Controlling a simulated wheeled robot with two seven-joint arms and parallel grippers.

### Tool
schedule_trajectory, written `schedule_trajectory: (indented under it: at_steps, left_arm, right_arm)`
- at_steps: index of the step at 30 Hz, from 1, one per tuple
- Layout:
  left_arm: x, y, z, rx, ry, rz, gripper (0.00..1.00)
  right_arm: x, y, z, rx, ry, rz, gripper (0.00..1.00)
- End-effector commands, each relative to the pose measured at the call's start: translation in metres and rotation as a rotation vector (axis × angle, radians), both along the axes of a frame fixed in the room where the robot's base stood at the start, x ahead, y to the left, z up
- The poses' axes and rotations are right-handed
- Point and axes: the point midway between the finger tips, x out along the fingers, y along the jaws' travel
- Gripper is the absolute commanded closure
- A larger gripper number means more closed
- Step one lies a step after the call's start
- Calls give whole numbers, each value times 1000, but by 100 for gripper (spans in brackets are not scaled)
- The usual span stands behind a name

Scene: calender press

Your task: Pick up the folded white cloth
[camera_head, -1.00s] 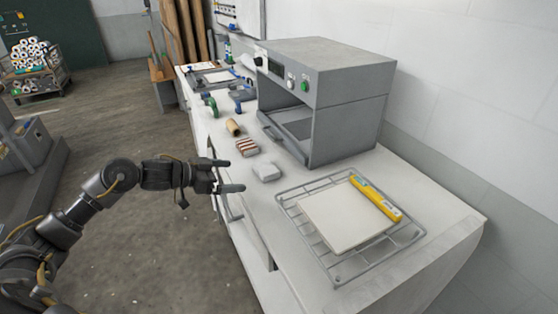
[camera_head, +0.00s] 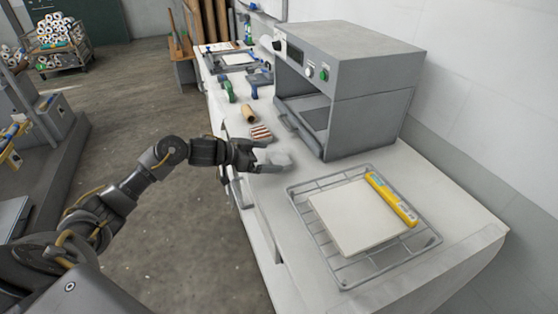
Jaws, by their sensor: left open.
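The folded white cloth (camera_head: 280,158) lies on the light counter (camera_head: 270,195), in front of the grey press and beside the striped block. My left gripper (camera_head: 274,157) comes in from the left over the counter's front edge. Its fingers are open, one on the far side and one on the near side of the cloth's left part. I cannot tell whether the fingers touch the cloth. My right gripper is not in view.
The grey press (camera_head: 345,85) stands just behind the cloth. A red-and-white striped block (camera_head: 261,133) and a tan roll (camera_head: 248,113) lie farther back. A wire rack (camera_head: 300,213) with a white slab (camera_head: 355,216) and a yellow tool (camera_head: 391,199) lies to the right.

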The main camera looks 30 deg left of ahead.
Motion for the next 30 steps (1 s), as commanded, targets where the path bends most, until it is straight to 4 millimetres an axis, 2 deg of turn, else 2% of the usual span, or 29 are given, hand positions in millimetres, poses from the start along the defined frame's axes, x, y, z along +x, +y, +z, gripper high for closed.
schedule_trajectory:
  at_steps: [10,20,30]
  left_arm:
    - [30,-22,-22,-3,2,2,0]
    - [35,-26,-27,0,1,1,0]
    - [35,-26,-27,0,1,1,44]
  right_arm:
    - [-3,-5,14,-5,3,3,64]
    - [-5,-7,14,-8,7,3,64]
    - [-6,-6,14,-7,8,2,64]
